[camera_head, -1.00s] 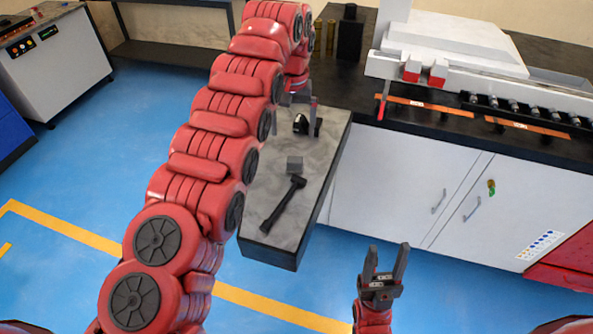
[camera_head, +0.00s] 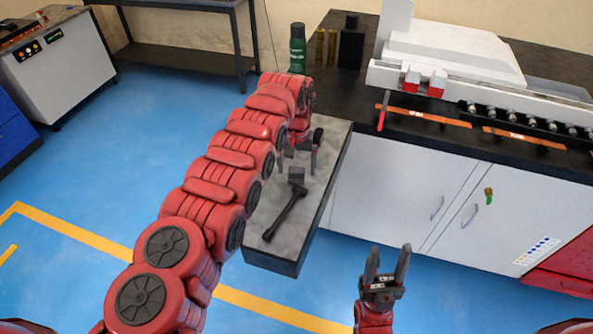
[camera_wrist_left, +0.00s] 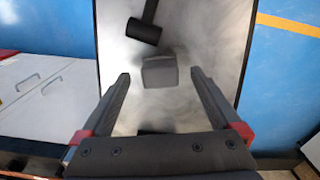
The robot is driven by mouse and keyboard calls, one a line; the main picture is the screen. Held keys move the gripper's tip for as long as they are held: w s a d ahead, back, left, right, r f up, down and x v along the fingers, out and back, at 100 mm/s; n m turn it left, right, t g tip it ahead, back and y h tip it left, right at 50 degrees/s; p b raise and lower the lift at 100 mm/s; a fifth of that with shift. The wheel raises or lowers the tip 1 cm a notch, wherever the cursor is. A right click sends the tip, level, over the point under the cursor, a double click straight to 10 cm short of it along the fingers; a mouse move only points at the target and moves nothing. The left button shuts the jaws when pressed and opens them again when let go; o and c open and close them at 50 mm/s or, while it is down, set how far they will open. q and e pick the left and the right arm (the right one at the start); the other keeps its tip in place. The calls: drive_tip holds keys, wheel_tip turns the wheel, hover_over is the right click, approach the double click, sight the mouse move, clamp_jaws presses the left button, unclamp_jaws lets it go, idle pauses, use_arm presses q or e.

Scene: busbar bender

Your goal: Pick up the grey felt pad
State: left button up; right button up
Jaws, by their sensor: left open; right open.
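The grey felt pad (camera_head: 297,174) is a small grey block on the grey-topped side table, just beyond the head of a black mallet (camera_head: 284,213). In the left wrist view the pad (camera_wrist_left: 160,72) lies between and slightly beyond my fingertips, with the mallet head (camera_wrist_left: 144,31) behind it. My left gripper (camera_head: 299,160) is open and empty above the table, fingers pointing down towards the pad; the wrist view shows it as well (camera_wrist_left: 160,77). The pad looks apart from both fingers. My right gripper (camera_head: 389,250) is open and empty, low in front of the white cabinets.
The side table (camera_head: 270,258) adjoins the black workbench (camera_head: 450,135) with a white machine (camera_head: 445,50). A green bottle (camera_head: 297,50), brass cylinders (camera_head: 326,46) and a dark block (camera_head: 350,45) stand at the bench's back left. A dark object on the table is partly hidden by my left gripper.

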use_arm(q)
drive_tip(key=shift+f, duration=0.85)
drive_tip(key=shift+c, duration=0.3)
drive_tip(key=c, duration=1.4)
drive_tip(key=shift+r, duration=0.1)
